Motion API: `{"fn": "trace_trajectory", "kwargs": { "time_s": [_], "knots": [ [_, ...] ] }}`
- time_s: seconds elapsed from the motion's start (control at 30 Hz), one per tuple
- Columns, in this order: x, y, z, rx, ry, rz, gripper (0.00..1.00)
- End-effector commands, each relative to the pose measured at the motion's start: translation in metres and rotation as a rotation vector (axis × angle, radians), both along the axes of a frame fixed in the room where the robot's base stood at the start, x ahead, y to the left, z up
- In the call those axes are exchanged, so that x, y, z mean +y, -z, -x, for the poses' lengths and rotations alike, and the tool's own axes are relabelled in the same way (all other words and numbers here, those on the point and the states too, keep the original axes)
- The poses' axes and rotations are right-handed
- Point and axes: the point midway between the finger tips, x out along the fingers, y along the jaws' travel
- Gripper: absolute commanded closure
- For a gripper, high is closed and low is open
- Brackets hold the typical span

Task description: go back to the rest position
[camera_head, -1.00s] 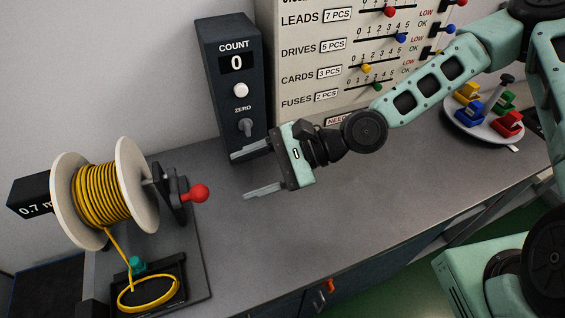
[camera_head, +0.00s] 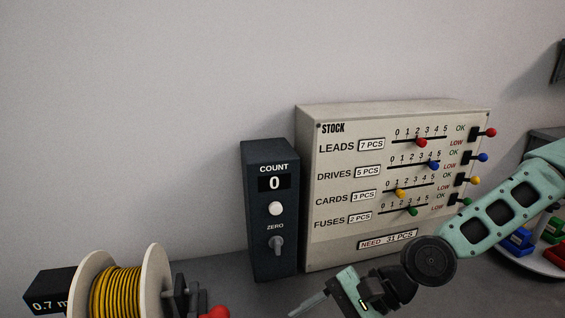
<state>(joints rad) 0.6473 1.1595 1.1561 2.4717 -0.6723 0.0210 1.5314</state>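My gripper (camera_head: 312,307) is at the bottom edge of the view, in front of the stock board and the counter box. One finger shows, pointing left, and the other is cut off by the frame edge. I see nothing held by the visible finger. My arm reaches in from the right side. The gripper is apart from the dark counter box (camera_head: 258,235), which reads 0.
The stock board (camera_head: 335,250) with coloured sliders and side levers stands against the wall. A yellow wire spool (camera_head: 155,285) with a red knob (camera_head: 217,312) is at lower left. A round tray (camera_head: 535,262) with coloured pieces is at right. Grey bench (camera_head: 215,268) shows between.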

Motion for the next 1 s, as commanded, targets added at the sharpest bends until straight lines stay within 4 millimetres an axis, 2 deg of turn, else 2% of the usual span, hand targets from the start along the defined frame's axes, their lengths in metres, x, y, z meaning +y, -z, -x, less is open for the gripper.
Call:
{"fn": "trace_trajectory", "kwargs": {
  "time_s": [0.03,0.13,0.23,0.37,0.47,0.6,0.8,1.0],
  "knots": [
    [-0.004,0.017,0.012,-0.051,-0.087,0.086,0.41],
    [-0.021,0.041,0.03,-0.147,-0.256,0.238,0.41],
    [-0.039,0.053,0.041,-0.237,-0.419,0.368,0.41],
    [-0.062,0.055,0.047,-0.35,-0.615,0.507,0.41],
    [-0.076,0.047,0.049,-0.435,-0.752,0.59,0.41],
    [-0.087,0.026,0.052,-0.549,-0.919,0.666,0.41],
    [-0.088,-0.015,0.066,-0.715,-1.11,0.686,0.41],
    [-0.084,-0.044,0.083,-0.831,-1.218,0.639,0.41]
  ]
}}
